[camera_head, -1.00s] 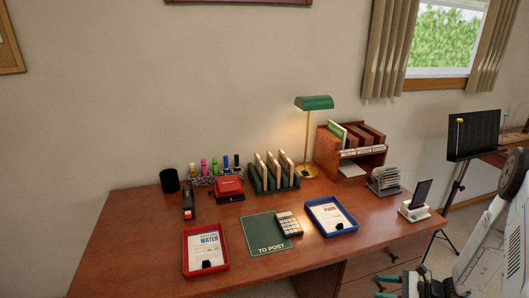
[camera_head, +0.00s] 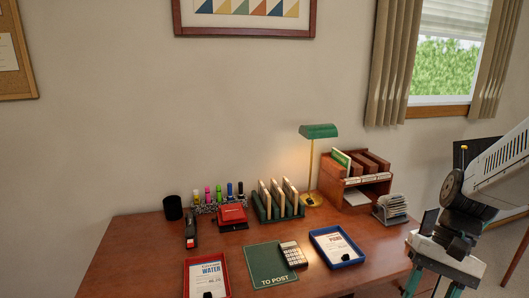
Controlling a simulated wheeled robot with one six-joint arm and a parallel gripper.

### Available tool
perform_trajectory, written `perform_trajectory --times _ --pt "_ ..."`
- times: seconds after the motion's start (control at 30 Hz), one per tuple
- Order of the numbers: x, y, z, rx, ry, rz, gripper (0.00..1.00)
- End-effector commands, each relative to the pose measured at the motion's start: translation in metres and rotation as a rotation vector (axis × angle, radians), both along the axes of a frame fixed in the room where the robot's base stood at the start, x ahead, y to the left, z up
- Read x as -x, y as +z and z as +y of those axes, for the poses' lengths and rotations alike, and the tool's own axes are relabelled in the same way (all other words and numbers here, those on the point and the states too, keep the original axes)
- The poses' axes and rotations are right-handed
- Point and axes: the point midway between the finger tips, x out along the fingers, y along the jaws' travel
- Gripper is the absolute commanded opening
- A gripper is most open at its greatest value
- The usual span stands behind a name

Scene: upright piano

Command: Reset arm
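My gripper (camera_head: 433,286) is at the lower right, in front of the desk's right end. It points down, and its two teal-tipped fingers are spread apart. I see nothing held between them. My white arm comes in from the right edge and bends down at a dark joint. The gripper's fingertips are close to the bottom edge of the picture.
The wooden desk (camera_head: 135,258) carries a red tray (camera_head: 187,284), a green mat (camera_head: 262,262), a blue tray (camera_head: 318,248), a calculator (camera_head: 293,254), a card file (camera_head: 390,208), a wooden organizer (camera_head: 330,190) and a green lamp (camera_head: 319,131).

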Motion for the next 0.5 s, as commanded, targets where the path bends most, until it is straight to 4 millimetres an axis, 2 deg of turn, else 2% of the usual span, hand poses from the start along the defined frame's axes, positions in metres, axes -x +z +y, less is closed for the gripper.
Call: perform_trajectory --times 0.03,0.3,0.5 --pt "0.011 0.012 0.003 0.041 0.051 -0.039 0.49" --pt "0.059 0.057 0.008 0.235 0.275 -0.233 0.49" --pt "0.082 0.084 0.019 0.312 0.371 -0.397 0.49"
